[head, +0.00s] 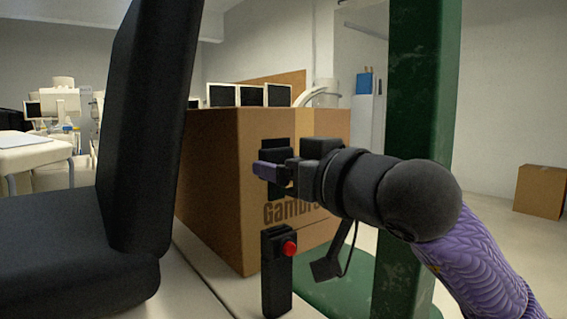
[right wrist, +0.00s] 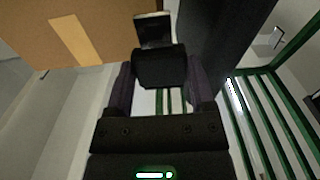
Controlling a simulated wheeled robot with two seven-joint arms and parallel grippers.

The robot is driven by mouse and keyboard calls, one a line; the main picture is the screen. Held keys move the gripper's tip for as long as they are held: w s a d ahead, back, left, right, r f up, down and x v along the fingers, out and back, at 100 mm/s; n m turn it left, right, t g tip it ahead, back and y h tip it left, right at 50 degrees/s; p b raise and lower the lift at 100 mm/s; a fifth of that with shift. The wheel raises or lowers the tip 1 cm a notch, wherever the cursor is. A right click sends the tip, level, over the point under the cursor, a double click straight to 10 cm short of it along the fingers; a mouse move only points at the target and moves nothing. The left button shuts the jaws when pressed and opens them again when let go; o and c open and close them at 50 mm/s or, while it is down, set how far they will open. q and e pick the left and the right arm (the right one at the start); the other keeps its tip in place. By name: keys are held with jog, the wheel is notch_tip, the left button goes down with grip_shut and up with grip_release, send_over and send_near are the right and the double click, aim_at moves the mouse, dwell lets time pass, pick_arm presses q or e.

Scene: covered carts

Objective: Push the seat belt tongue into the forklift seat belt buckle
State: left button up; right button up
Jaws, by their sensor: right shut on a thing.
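The buckle (head: 277,275) is an upright black block with a red button on its side, standing beside the seat in the head view. My right gripper (head: 268,174) is above it and shut on the seat belt tongue (head: 275,150). In the right wrist view the tongue's black body (right wrist: 160,68) sits between the fingers, with a pale plate beyond it. The tongue is apart from the buckle. The gripper partly hides the tongue in the head view, and I cannot make out the buckle in the right wrist view. My left gripper is not in view.
The black seat (head: 150,130) stands at the left. A large cardboard box (head: 215,190) is behind the buckle. A green post (head: 410,100) rises close behind my right arm. A smaller box (head: 540,190) is on the floor at the far right.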

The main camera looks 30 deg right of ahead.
aim_at(277, 189)
notch_tip(277, 189, down, 3)
jog(key=shift+w+r+b, duration=0.1)
jog(key=shift+b, duration=0.7)
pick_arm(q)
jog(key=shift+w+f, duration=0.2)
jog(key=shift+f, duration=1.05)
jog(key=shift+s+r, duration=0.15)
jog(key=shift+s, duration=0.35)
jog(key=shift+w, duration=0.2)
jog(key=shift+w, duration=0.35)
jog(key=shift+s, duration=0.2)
pick_arm(e)
jog(key=shift+f, duration=0.2)
